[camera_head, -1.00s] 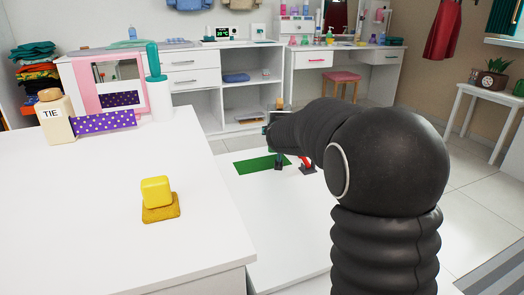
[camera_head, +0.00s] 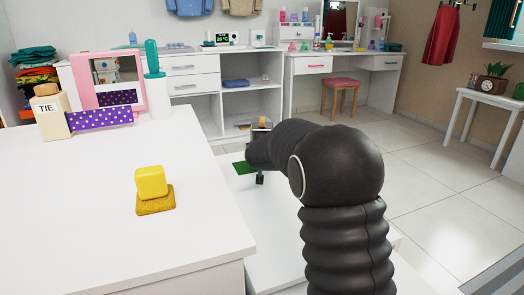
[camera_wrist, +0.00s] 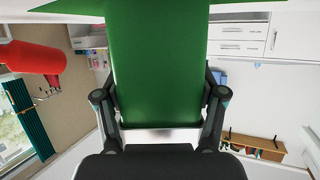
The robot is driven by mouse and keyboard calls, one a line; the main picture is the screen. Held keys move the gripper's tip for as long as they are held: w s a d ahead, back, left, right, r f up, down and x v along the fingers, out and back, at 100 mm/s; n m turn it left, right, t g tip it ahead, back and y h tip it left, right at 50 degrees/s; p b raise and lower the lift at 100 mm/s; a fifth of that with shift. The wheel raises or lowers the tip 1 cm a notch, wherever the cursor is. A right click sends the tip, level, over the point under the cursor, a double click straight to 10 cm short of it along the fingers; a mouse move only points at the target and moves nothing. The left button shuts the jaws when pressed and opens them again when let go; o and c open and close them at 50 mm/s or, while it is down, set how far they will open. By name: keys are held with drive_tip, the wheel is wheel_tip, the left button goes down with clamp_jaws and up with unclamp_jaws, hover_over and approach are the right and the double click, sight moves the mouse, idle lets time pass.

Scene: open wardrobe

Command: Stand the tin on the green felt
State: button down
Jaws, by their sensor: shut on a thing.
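The tin (camera_wrist: 158,60) is green with a silvery rim and fills the middle of the wrist view. My gripper (camera_wrist: 162,100) is shut on it, one finger on each side. A green strip, likely the felt (camera_wrist: 250,18), shows past the tin at the top of the wrist view. In the head view a corner of the green felt (camera_head: 242,168) shows on the low white surface, beside my gripper (camera_head: 259,178). My arm hides the rest of the felt and the tin there. I cannot tell whether the tin touches the felt.
A yellow block (camera_head: 150,183) on a mustard pad, a TIE bottle (camera_head: 50,113) and a pink frame (camera_head: 125,75) stand on the white counter (camera_head: 90,220) at left. A red thing (camera_wrist: 28,62) is left in the wrist view. A stool (camera_head: 340,83) stands behind.

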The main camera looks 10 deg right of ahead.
drive_tip(key=shift+c, duration=0.5)
unclamp_jaws()
drive_tip(key=shift+r, duration=0.2)
drive_tip(key=s+a+r+n+g+y+p, duration=0.1)
drive_tip(key=s+a+r+y, duration=0.2)
drive_tip(key=s, duration=0.7)
drive_tip(key=s+a+r+n+y+p, duration=0.15)
drive_tip(key=s+r, duration=0.35)
drive_tip(key=s, duration=0.6)
drive_tip(key=s+d+f+g, duration=0.1)
drive_tip(key=s+f+g, duration=0.1)
drive_tip(key=s, duration=0.8)
drive_tip(key=s+d+f+g+h, duration=0.1)
drive_tip(key=s+d+f+g, duration=0.1)
drive_tip(key=s, duration=0.8)
drive_tip(key=s+d+f+g+h, duration=0.1)
drive_tip(key=s+d+f+g, duration=0.1)
drive_tip(key=s, duration=0.9)
wheel_tip(320, 180, down, 2)
drive_tip(key=shift+f+g, duration=0.25)
drive_tip(key=shift+g, duration=0.35)
